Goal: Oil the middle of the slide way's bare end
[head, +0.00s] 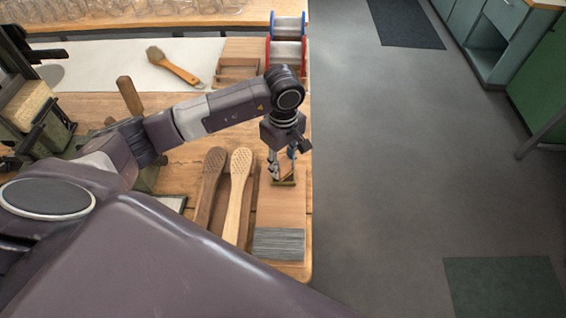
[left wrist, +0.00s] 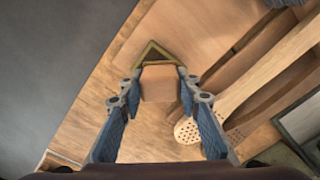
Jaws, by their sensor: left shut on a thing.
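My left gripper (head: 283,168) points down over a brown board (head: 284,212) near the bench's right edge. In the left wrist view its fingers (left wrist: 159,76) are closed on the sides of a brown block (left wrist: 158,84). An olive, brass-like angled frame (left wrist: 152,50) shows at the fingertips and block; it also shows under the gripper in the head view (head: 285,183). I cannot tell whether it touches the board. No part is plainly recognisable as the slide way, and no oil shows. My right gripper is out of view.
Two perforated wooden brush bodies (head: 238,190) lie just left of the board. A grey ribbed block (head: 279,243) is at its near end. Red and blue spools (head: 287,50) and a brush (head: 172,66) are farther back. Open floor (head: 400,160) lies right of the bench.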

